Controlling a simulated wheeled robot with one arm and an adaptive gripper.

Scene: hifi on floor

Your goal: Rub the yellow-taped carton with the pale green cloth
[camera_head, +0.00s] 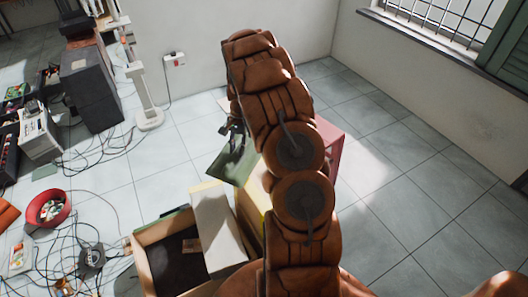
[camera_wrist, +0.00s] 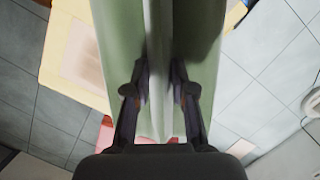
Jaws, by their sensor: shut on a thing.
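The pale green cloth (camera_head: 232,164) hangs in folds from my gripper (camera_head: 236,130) in the head view. In the wrist view the cloth (camera_wrist: 205,40) runs between the two fingers of my gripper (camera_wrist: 158,92), which is shut on it. A carton with yellow edges (camera_wrist: 75,60) lies behind and to the left of the cloth in the wrist view. In the head view a yellow part of what looks like this carton (camera_head: 251,206) shows beside my arm, which hides most of it. I cannot tell whether the cloth touches the carton.
A wooden-edged open box (camera_head: 165,230) and a pale box (camera_head: 218,230) stand left of my arm. A pink piece (camera_head: 330,150) stands behind my arm. A red bowl (camera_head: 48,208), cables and electronics clutter the left floor. The tiled floor at right is clear.

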